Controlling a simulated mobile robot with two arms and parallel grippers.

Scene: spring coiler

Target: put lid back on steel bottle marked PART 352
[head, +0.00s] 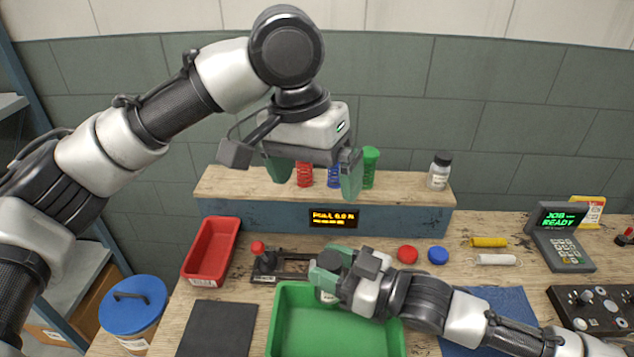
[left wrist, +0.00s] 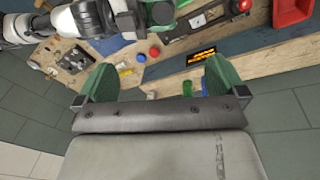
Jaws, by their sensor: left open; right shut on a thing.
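My right gripper (head: 334,273) is shut on a small bottle (head: 327,296) with a pale label, over the back left corner of the green tray. The bottle's top looks dark and round. I cannot read its marking, and my gripper hides much of it. A red disc (head: 407,254) and a blue disc (head: 438,256), which look like lids, lie on the table to its right. My left gripper (head: 314,175) is open and empty, high in front of the shelf. Its two green fingers also show in the left wrist view (left wrist: 160,85), spread apart.
The green tray (head: 282,325) stands at the front. A red tray (head: 211,252) and a red-knobbed fixture (head: 264,262) are at left. A dark-capped bottle (head: 439,171) and coloured tubes stand on the shelf (head: 240,184). A keypad terminal (head: 562,238) is at right.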

